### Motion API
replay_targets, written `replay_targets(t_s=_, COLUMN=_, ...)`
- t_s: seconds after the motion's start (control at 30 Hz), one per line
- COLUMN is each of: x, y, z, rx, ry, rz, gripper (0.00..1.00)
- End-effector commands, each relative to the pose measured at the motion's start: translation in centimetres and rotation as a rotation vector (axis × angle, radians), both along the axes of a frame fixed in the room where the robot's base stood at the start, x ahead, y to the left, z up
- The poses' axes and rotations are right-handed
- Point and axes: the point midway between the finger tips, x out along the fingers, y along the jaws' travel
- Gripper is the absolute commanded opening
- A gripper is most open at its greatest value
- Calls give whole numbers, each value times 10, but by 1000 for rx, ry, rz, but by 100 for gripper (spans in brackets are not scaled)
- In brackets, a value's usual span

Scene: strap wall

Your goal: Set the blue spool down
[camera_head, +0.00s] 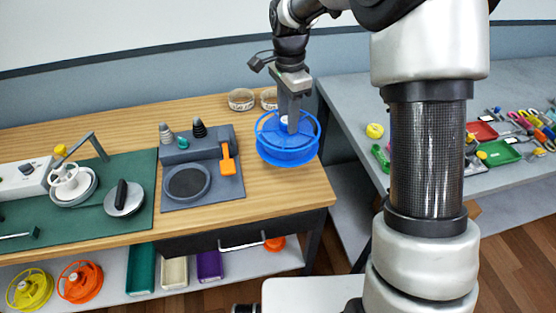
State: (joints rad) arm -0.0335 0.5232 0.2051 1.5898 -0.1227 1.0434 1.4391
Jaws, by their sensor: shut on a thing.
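A blue spool (284,150) with an open, spoked rim shows near the right end of the wooden bench. My gripper (291,117) points down into the middle of the spool and is shut on it. The fingertips are partly hidden inside the spool's rim. The spool is roughly level; I cannot tell from this one view whether its underside touches the bench top (285,192) or hangs above it.
A grey station with a round plate (187,182) and an orange lever (227,160) stands left of the spool. Yellow (30,289) and orange (80,281) spools lie on the lower shelf. A grey table (350,105) stands right.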

Motion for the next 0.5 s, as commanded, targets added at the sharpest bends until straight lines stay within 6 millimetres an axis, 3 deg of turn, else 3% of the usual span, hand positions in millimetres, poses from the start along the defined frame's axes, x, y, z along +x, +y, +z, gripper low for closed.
replay_targets(t_s=0.23, x=12, y=15, z=-9, rx=4, ry=-2, rz=-197, gripper=0)
replay_targets(t_s=0.5, x=12, y=15, z=-54, rx=4, ry=-1, rz=-206, gripper=0)
